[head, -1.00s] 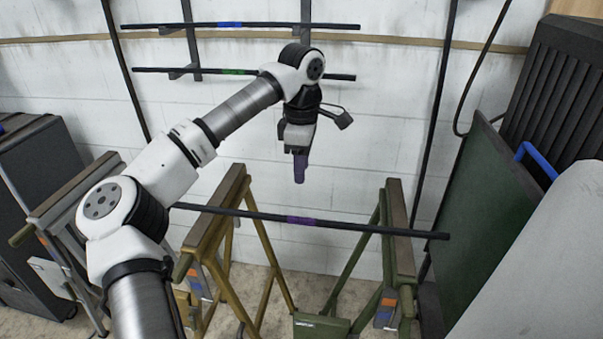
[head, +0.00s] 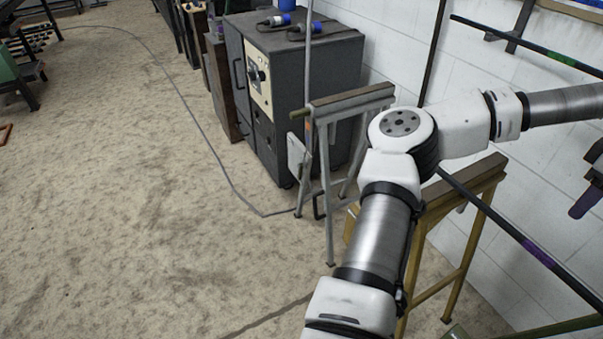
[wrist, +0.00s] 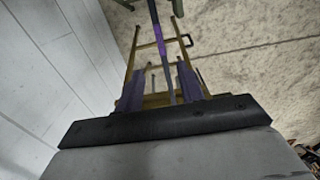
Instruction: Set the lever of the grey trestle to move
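The grey trestle (head: 327,170) stands in the head view, in front of the dark grey cabinet, with a brown top beam (head: 350,101). A pale box or plate (head: 297,156) is at its left side. I cannot make out the lever or its setting. My gripper (wrist: 160,86) has two purple fingers, apart, with nothing between them. In the wrist view the yellow trestle and bar lie below the fingers.
A yellow trestle (head: 465,260) stands right of the grey one, behind my arm. A dark bar with a purple band (head: 535,252) lies across it by the white wall. The cabinet (head: 300,90) is behind the grey trestle. A cable (head: 190,125) crosses the open floor at left.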

